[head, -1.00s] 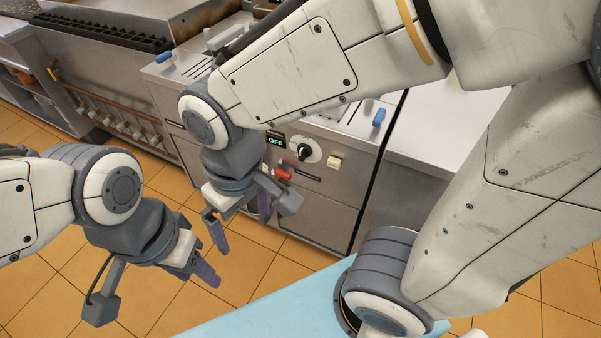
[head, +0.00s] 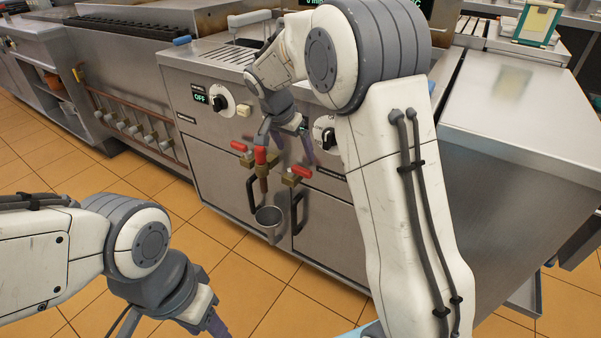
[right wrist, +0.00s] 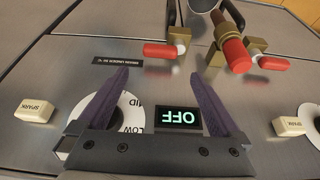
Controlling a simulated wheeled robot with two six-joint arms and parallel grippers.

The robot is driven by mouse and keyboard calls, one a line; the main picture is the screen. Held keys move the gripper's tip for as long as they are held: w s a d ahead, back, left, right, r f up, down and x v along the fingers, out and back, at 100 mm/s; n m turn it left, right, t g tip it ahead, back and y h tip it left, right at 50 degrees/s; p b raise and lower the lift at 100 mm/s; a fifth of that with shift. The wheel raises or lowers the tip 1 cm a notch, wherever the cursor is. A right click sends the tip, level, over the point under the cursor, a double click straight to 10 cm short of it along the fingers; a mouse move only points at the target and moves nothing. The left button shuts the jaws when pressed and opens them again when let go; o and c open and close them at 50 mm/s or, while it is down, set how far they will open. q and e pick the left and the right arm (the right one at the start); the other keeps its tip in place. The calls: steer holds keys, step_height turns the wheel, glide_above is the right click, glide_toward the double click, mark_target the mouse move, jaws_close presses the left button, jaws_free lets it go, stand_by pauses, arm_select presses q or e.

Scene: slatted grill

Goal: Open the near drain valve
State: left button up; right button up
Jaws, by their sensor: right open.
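Several red-handled valves on brass fittings sit low on the steel front. In the head view, the right-hand valve (head: 302,171) looks nearest me; it also shows in the right wrist view (right wrist: 162,51). A middle red handle (head: 260,155) tops a brass pipe above a grey pail (head: 268,220), and a left valve (head: 238,146) lies beyond it. My right gripper (head: 284,142) is open and empty before the panel, above the valves. In the wrist view its fingertips (right wrist: 156,76) stay apart from the handles. My left gripper (head: 215,325) is partly cut off at the bottom edge.
Knobs (head: 327,139), an OFF display (right wrist: 179,117) and spark buttons (right wrist: 35,110) are on the panel near my right gripper. Black door handles (head: 297,212) stick out below. A steel counter (head: 520,110) stands at right. The tiled floor (head: 110,220) in front is open.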

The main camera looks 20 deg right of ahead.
mark_target(302, 168)
steer(key=b+x, duration=0.2)
steer(key=x, duration=0.7)
steer(key=shift+a, duration=0.1)
steer(key=c, duration=1.2)
